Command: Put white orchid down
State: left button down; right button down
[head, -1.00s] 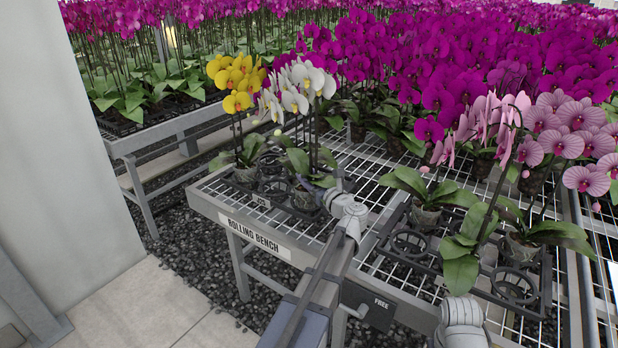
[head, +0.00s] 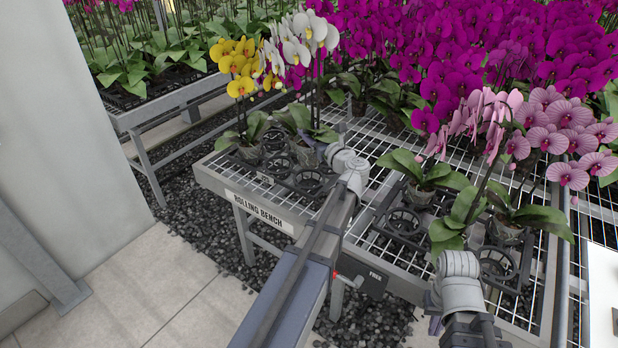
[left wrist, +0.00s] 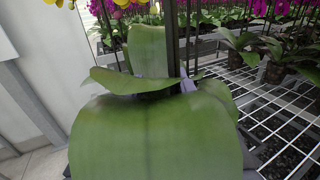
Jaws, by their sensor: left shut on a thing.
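The white orchid (head: 310,35) stands upright at the left end of the rolling bench, right of the yellow orchid (head: 236,62). My left gripper (head: 322,152) reaches its base and is shut on it. Leaves and my wrist partly hide the pot and fingers. In the left wrist view, its broad leaves (left wrist: 150,135) fill the middle, with a dark stem behind and a lavender finger (left wrist: 188,85) beside it. The pot is over the black ring tray (head: 312,182); I cannot tell whether it touches. My right arm is at lower right; its fingers are not clear.
An empty ring shows in front of the white orchid. A second black tray (head: 400,240) at right holds pink orchids (head: 550,135) and empty rings. Dense magenta orchids (head: 420,60) stand behind. Bare wire mesh (head: 372,160) lies between the trays.

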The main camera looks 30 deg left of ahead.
aim_at(310, 159)
pick_arm(q)
jog(key=shift+f+b, duration=5.05)
jog(key=shift+b, duration=0.2)
jog(key=shift+r, duration=0.1)
jog(key=shift+c, duration=1.8)
grip_release()
